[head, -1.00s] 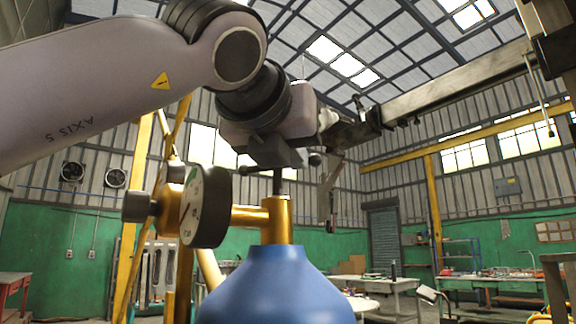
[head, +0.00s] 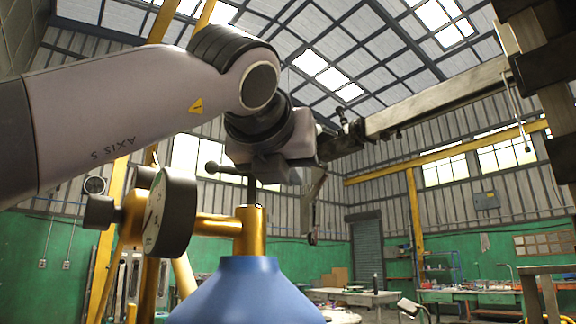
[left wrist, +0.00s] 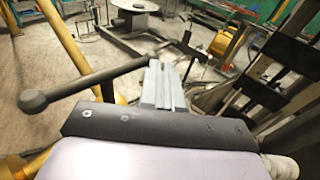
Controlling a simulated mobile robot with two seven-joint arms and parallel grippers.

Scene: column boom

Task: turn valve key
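The valve key (head: 212,167) is a dark bar with a ball end, on a thin upright stem above a brass valve (head: 250,230). The valve tops a blue cylinder (head: 246,290), with a round gauge (head: 168,212) to its left. My left gripper (head: 262,166) is over the stem, its fingers close together on the bar. The key's other end is hidden in the head view. My right gripper is out of view.
Behind are workbenches (head: 350,296), a shutter door (head: 366,252) and a yellow post (head: 415,220). They are well back from the cylinder. The gauge and its brass side pipe (head: 218,226) stand close below my left gripper.

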